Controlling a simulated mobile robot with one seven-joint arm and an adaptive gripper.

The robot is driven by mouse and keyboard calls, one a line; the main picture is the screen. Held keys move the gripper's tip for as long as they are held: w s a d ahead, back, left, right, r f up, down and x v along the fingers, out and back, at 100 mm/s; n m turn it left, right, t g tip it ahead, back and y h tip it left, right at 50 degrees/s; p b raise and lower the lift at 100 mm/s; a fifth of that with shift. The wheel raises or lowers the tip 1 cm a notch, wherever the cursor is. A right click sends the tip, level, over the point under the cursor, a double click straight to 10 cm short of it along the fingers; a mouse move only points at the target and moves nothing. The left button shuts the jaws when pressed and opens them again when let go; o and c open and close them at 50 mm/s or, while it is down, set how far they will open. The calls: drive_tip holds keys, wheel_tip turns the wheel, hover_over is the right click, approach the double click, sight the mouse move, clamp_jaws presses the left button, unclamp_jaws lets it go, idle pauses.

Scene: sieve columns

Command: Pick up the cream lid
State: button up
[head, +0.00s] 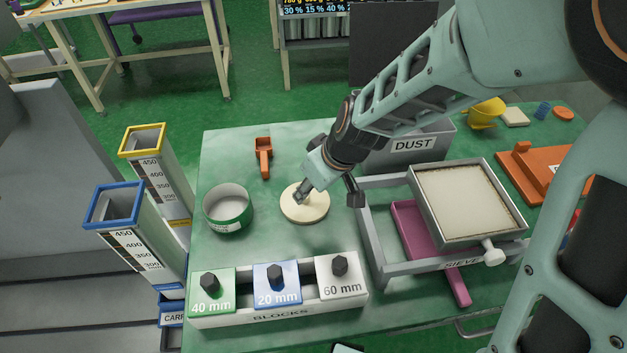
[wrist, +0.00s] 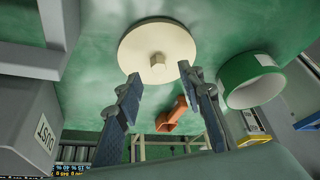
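The cream lid (head: 312,212) is a round flat disc lying on the green table top. In the wrist view the lid (wrist: 140,42) shows a small faceted knob (wrist: 157,60) at its middle. My gripper (head: 301,196) is over the lid, reaching down at a slant from the upper right, and hides part of it in the head view. In the wrist view my gripper (wrist: 159,72) is open and empty, its fingertips apart to either side of the knob. I cannot tell how far above the lid the tips are.
A green-banded round container (head: 228,222) stands left of the lid, and an orange scoop (head: 264,160) lies behind it. The blocks rack (head: 310,311) is in front. The sieve frame (head: 374,240) stands close on the right, the DUST bin (head: 425,147) behind it.

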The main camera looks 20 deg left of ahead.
drive_tip(key=x, duration=0.4)
drive_tip(key=shift+w, duration=0.15)
drive_tip(key=c, duration=0.9)
